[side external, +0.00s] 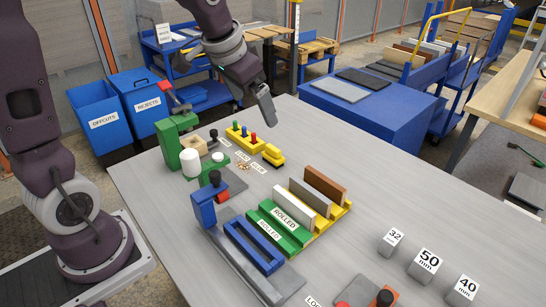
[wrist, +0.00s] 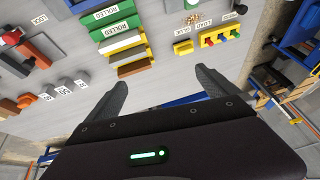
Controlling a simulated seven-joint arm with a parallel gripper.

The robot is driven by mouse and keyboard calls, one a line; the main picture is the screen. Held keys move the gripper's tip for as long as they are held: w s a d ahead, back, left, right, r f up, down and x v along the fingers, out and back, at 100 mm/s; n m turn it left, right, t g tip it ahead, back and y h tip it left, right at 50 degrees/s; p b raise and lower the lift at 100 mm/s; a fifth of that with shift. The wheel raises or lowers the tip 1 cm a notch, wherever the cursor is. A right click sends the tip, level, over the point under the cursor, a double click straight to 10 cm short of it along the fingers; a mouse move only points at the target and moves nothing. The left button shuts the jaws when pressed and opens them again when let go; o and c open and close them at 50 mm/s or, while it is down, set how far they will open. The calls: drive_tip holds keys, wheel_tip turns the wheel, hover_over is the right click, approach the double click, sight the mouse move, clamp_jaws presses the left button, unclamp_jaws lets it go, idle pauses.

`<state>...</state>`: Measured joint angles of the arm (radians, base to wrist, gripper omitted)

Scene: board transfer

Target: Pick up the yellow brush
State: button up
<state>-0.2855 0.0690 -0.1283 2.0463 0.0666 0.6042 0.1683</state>
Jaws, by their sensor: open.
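The yellow brush (side external: 273,155) appears to be the small yellow block-shaped piece lying on the grey table, just right of the yellow peg holder (side external: 245,139). In the wrist view it shows as a yellow piece (wrist: 183,47) beside the holder (wrist: 221,34). My gripper (side external: 266,108) hangs in the air above the table's back edge, behind and above the brush and not touching it. In the wrist view the two dark fingers (wrist: 160,82) are spread wide with nothing between them. The brush lies beyond the fingers, above the right one in the picture.
Green blocks (side external: 283,226) and upright boards in a yellow rack (side external: 341,207) stand in front of the brush. A green clamp stand (side external: 172,140) is at the left. Grey size blocks (side external: 426,262) sit at right. The table's right side is mostly clear.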

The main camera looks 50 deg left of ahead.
drive_tip(key=w+a+f, duration=0.4)
drive_tip(key=w+f, duration=0.2)
approach(271, 149)
drive_tip(key=shift+n+h, duration=0.3)
drive_tip(key=shift+h, duration=0.2)
drive_tip(key=w+f, duration=0.1)
drive_tip(key=w+a+f, duration=0.1)
drive_tip(key=f, duration=0.1)
drive_tip(key=w+f, duration=0.1)
drive_tip(key=f, duration=0.1)
drive_tip(key=shift+a+f, duration=0.2)
drive_tip(key=x, duration=0.6)
drive_tip(key=shift+s+d+f, duration=0.15)
drive_tip(key=shift+d+f, duration=0.05)
drive_tip(key=shift+f, duration=0.15)
drive_tip(key=c, duration=1.5)
